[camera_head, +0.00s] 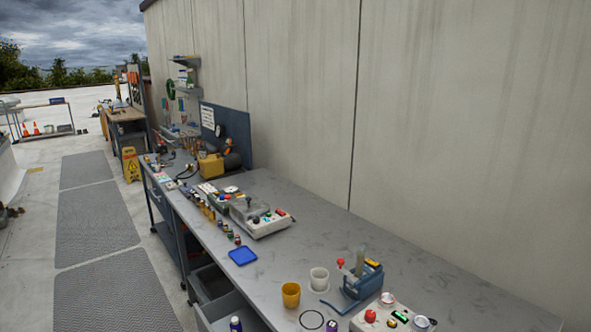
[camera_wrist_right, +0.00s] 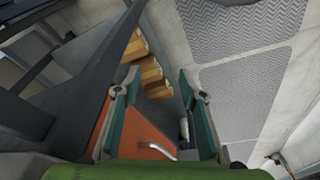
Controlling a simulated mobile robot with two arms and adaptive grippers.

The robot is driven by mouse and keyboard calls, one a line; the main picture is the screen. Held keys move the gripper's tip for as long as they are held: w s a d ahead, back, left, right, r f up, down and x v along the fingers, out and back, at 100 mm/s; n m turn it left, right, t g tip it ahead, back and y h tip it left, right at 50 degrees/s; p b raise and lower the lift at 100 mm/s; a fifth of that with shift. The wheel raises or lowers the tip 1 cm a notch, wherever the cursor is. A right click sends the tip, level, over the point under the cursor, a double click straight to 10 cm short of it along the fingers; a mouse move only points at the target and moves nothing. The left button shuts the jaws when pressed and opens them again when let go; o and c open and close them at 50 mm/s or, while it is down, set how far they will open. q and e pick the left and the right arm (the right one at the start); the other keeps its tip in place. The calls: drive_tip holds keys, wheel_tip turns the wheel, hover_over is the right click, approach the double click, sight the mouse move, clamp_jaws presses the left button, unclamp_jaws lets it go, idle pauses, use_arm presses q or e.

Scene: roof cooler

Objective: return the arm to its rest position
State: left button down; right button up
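My right gripper (camera_wrist_right: 157,85) shows in the right wrist view. Its two teal-lined fingers stand wide apart with nothing gripped between them. Beyond the fingers are an orange surface (camera_wrist_right: 145,138) and several yellowish blocks (camera_wrist_right: 150,78), apart from the fingertips as far as I can tell. Neither gripper can be made out in the head view. My left gripper is not in view.
A long grey workbench (camera_head: 290,210) runs along the wall. It bears a blue tray (camera_head: 243,256), a yellow cup (camera_head: 291,294), a white cup (camera_head: 319,279) and a control box (camera_head: 393,317). Grey floor mats (camera_head: 95,215) lie left of the bench. A yellow floor sign (camera_head: 131,164) stands farther back.

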drive_tip(key=s+d+f+g+b, duration=0.1)
drive_tip(key=s+f+b, duration=0.3)
drive_tip(key=f, duration=1.1)
drive_tip(key=s+f+b, duration=0.4)
drive_tip(key=f+b, duration=0.1)
drive_tip(key=f, duration=1)
drive_tip(key=s+d+f+b, duration=0.2)
drive_tip(key=s+f+b, duration=0.3)
drive_tip(key=s+f, duration=0.7)
drive_tip(key=shift+s+d+f+g, duration=0.2)
drive_tip(key=shift+f+g, duration=0.2)
drive_tip(key=shift+f, duration=0.3)
